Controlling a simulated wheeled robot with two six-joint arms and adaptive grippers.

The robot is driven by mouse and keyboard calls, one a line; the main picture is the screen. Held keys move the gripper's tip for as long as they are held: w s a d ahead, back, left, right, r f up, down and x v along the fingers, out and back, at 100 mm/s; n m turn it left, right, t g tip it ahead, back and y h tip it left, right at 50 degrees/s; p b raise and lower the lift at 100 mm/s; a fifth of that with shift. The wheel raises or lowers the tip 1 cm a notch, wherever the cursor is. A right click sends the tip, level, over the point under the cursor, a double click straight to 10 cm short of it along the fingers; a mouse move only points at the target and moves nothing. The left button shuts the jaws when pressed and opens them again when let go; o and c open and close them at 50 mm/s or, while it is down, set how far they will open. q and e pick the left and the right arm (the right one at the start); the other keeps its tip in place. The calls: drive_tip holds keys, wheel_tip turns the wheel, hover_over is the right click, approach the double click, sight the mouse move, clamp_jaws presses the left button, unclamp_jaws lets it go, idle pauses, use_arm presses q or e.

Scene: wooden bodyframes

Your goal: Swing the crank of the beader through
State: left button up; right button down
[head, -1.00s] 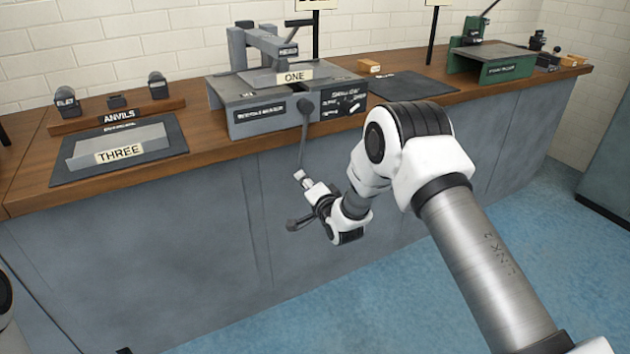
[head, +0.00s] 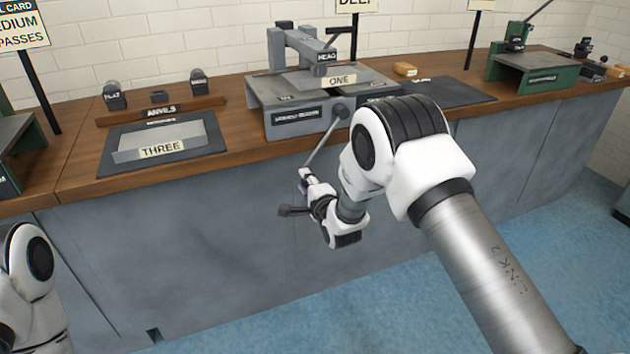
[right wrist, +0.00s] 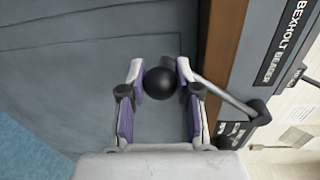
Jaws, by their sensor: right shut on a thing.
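The grey beader (head: 292,118) stands on the wooden bench, with a sheet marked ONE on it. Its crank (head: 324,140) runs from a dark pivot at the front right down and to the left, tilted, in front of the bench. My right gripper (head: 304,180) is at the crank's lower end. In the right wrist view, the black ball knob (right wrist: 160,82) of the crank sits between the two fingers, and the gripper is shut on it. In the head view the fingers mostly hide the knob. My left gripper is out of view; only part of my left arm shows.
A sheet marked THREE (head: 163,142) lies on a dark mat left of the beader, with the anvils rack (head: 160,110) behind it. A green machine (head: 540,72) stands at the right. The grey bench front (head: 200,240) is close behind my right gripper.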

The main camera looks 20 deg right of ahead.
drive_tip(key=shift+s+a+r+m+y+p, duration=0.1)
drive_tip(key=shift+a+r+m+y+p, duration=0.2)
drive_tip(key=shift+a+r+m+p, duration=1.1)
drive_tip(key=shift+a+r, duration=0.15)
drive_tip(key=shift+r, duration=0.05)
drive_tip(key=c, duration=0.8)
unclamp_jaws()
drive_tip(key=shift+n, duration=0.3)
drive_tip(key=s, duration=0.4)
drive_tip(key=s+r, duration=0.1)
drive_tip(key=s, duration=0.3)
drive_tip(key=s+d, duration=0.1)
drive_tip(key=s, duration=0.3)
drive_tip(key=shift+r, duration=0.15)
